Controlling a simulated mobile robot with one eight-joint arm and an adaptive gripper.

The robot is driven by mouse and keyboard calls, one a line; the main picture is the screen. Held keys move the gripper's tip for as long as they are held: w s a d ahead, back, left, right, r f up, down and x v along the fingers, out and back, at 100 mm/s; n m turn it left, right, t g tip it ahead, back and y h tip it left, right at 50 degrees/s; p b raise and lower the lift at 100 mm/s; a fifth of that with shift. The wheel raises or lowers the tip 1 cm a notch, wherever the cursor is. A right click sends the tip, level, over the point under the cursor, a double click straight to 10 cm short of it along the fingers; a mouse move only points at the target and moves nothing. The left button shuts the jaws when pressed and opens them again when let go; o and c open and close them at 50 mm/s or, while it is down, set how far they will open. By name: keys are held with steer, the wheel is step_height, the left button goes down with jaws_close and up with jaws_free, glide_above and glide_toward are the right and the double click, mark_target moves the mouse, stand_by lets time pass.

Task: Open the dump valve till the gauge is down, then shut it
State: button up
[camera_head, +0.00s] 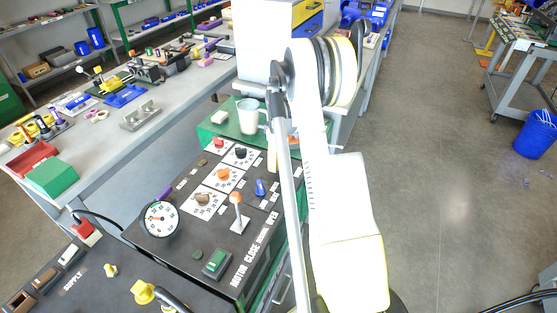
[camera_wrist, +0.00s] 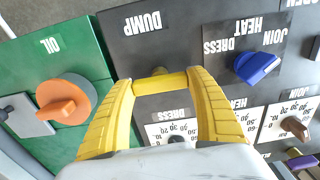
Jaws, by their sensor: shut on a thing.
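In the wrist view my gripper (camera_wrist: 160,84) has its two yellow fingers closed on the ends of a short yellow handle (camera_wrist: 160,86), which I take to be the dump valve. It sits beside the upside-down DUMP label (camera_wrist: 143,22) on the black panel; its stem and exact angle are unclear. In the head view the handle is hidden by my arm. The round white gauge (camera_head: 160,218) stands at the panel's left side; its dark needle shows, but the figures are too small to read.
A blue selector knob (camera_wrist: 257,66) and an orange OIL knob (camera_wrist: 64,102) flank my fingers in the wrist view. An orange-topped lever (camera_head: 236,200) and a green button (camera_head: 215,262) stand on the panel. A mug (camera_head: 249,115) is behind.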

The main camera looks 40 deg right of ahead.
steer(key=m, duration=0.3)
steer(key=shift+m, duration=0.4)
steer(key=m+b, duration=0.1)
steer(key=m, duration=0.3)
steer(key=shift+m, duration=0.3)
steer(key=m, duration=0.8)
steer(key=shift+r+m, duration=0.1)
steer(key=shift+m, duration=0.2)
steer(key=o, duration=1.2)
